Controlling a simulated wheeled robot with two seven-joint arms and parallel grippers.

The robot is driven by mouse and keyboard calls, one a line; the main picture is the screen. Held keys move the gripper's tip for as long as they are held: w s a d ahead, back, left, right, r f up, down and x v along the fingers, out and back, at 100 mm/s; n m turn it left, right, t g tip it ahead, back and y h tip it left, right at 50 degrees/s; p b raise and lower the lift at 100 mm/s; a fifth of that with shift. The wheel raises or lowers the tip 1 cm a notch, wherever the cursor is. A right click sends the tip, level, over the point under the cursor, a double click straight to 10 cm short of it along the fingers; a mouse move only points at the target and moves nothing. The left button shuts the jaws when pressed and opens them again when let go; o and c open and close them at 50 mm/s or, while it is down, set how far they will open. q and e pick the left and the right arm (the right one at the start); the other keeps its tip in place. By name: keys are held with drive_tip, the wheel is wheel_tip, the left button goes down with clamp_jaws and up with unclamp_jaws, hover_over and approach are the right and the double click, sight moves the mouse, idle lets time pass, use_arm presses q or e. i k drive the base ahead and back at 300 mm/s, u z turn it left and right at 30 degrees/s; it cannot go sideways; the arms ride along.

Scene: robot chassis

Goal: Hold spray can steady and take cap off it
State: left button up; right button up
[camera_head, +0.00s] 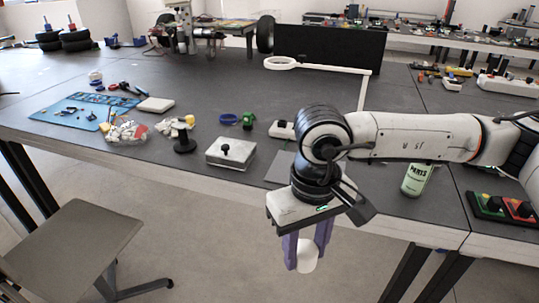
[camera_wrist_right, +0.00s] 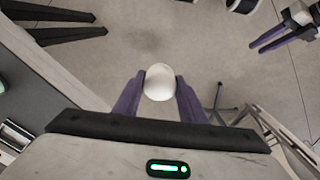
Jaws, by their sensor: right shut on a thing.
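A pale green can with dark lettering (camera_head: 416,180), which looks like the spray can, stands on the table near its front edge at the right. My right forearm hides its top. My right gripper (camera_head: 308,252) is in front of the table, pointing down, left of the can and apart from it. Its purple fingers are shut on a white rounded piece (camera_head: 307,261). The piece shows between the fingers in the wrist view (camera_wrist_right: 159,82); I cannot tell for sure that it is the cap. My left gripper (camera_wrist_right: 256,50) shows only at the wrist view's upper right, apparently empty; its opening is unclear.
A grey box with a black knob (camera_head: 231,152) and a black stand (camera_head: 184,137) are left of my right gripper. A button box (camera_head: 500,208) sits right of the can. A chair (camera_head: 70,245) stands at the lower left. The floor below the gripper is clear.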

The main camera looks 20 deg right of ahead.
sight(417, 176)
drive_tip(key=z, duration=0.5)
drive_tip(key=i, duration=1.15)
drive_tip(key=z, duration=0.9)
